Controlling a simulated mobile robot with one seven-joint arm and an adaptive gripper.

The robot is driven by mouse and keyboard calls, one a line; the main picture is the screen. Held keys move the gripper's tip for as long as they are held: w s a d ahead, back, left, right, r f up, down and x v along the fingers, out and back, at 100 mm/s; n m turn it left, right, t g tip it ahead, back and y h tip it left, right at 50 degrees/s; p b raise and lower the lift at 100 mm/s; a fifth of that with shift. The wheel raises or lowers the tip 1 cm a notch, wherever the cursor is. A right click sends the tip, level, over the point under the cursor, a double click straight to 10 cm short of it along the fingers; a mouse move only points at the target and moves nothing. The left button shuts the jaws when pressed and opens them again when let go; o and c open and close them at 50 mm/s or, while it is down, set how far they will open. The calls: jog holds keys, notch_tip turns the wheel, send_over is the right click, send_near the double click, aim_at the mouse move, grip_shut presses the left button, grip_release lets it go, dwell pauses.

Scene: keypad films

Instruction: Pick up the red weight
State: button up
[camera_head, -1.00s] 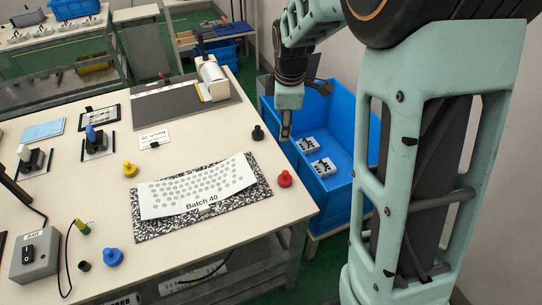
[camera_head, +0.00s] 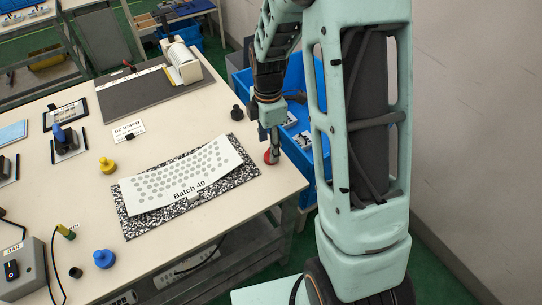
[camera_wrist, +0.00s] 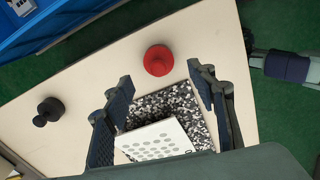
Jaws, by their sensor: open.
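The red weight (camera_head: 271,156) stands on the table near its right edge, beside the right corner of the speckled mat. In the head view my gripper (camera_head: 270,143) is above it and partly covers it. In the wrist view the red weight (camera_wrist: 158,60) shows whole, with a round knob on top, ahead of the gap between my fingers. My gripper (camera_wrist: 160,92) is open and empty there, its two dark fingers apart. I see no contact with the weight.
A white sheet marked Batch 40 (camera_head: 184,171) lies curled on the speckled mat (camera_head: 133,226). Black (camera_head: 237,112), yellow (camera_head: 107,165) and blue (camera_head: 104,258) weights stand around it. A blue crate (camera_head: 322,80) is beyond the table's right edge. A grey box (camera_head: 22,275) stands front left.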

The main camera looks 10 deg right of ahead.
jog(key=f, duration=0.4)
jog(key=shift+d+f, duration=0.15)
jog(key=shift+d, duration=0.1)
jog(key=shift+c, duration=0.3)
jog(key=c, duration=1.3)
grip_shut()
jog(key=shift+w, duration=0.1)
